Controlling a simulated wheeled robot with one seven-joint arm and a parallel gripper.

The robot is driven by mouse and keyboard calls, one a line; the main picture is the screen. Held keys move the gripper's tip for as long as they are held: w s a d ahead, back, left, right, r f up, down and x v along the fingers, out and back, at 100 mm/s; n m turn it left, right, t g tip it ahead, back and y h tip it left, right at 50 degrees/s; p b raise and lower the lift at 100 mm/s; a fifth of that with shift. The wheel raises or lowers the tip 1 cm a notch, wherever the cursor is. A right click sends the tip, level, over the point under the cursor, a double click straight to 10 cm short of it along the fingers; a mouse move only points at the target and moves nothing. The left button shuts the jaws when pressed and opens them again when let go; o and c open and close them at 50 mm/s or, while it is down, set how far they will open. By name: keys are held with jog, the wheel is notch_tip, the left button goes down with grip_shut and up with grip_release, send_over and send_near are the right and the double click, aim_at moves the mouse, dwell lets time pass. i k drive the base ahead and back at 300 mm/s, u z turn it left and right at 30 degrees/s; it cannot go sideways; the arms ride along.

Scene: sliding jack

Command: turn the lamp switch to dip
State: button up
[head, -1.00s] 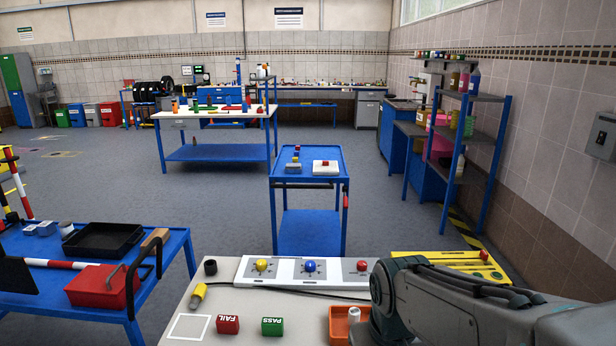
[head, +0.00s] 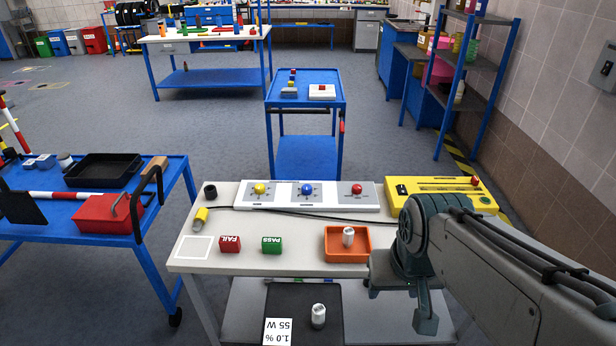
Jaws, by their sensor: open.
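A panel strip (head: 232,195) lies along the back of the light bench. It carries a yellow knob (head: 260,189), a blue knob (head: 307,189) and a red knob (head: 357,189), each on its own plate. The plate markings are too small to read, so I cannot tell which knob is the lamp switch or where it points. My gripper (head: 424,318) hangs at the lower right, in front of the bench's right part. It is open and apart from the knobs. My arm hides part of its jaws and the bench's right side.
An orange tray (head: 331,259) with a small white part stands mid-bench. Red FAIL (head: 230,244) and green PASS (head: 271,245) blocks are left of it. A yellow device (head: 408,189) stands right of the panel. A dark cable runs before the panel. A scale (head: 290,300) sits below the bench front.

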aim_at(357, 190)
jog(key=k, duration=0.4)
jog(key=z, duration=0.7)
jog(key=i, duration=1.35)
jog(key=u, duration=0.15)
